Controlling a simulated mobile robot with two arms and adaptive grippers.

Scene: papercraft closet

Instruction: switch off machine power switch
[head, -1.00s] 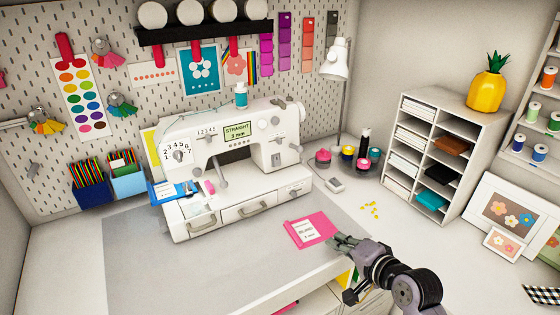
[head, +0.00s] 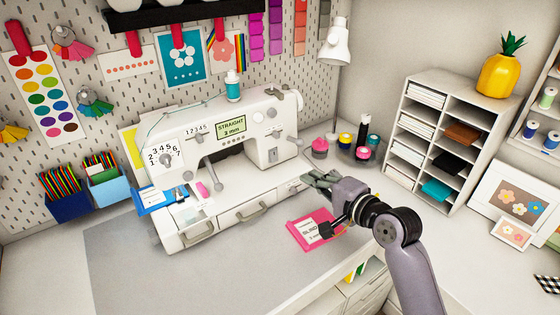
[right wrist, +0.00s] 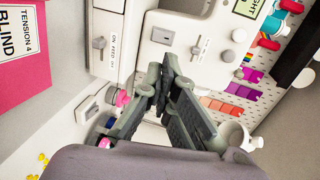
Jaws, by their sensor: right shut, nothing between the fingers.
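The white sewing machine (head: 262,165) stands on the desk, its display reading "STRAIGHT 3 mm". A small dark switch panel (head: 273,155) is on its right column; the right wrist view shows this panel (right wrist: 162,36) with a slider plate (right wrist: 200,48) beside it. A lever marked with "FEED" (right wrist: 99,43) sits on the base. I cannot tell which control is the power switch. My right gripper (head: 316,180) is shut and empty, just off the machine's right end; its closed fingers (right wrist: 164,72) show in the right wrist view. Contact is not visible. My left gripper is out of view.
A pink card (head: 308,230) lies in front of the machine. Thread spools (head: 345,142) stand behind my right gripper. A white shelf unit (head: 436,143) is at the right. A small white device (right wrist: 88,113) lies beside the machine. The grey mat (head: 150,270) has free room.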

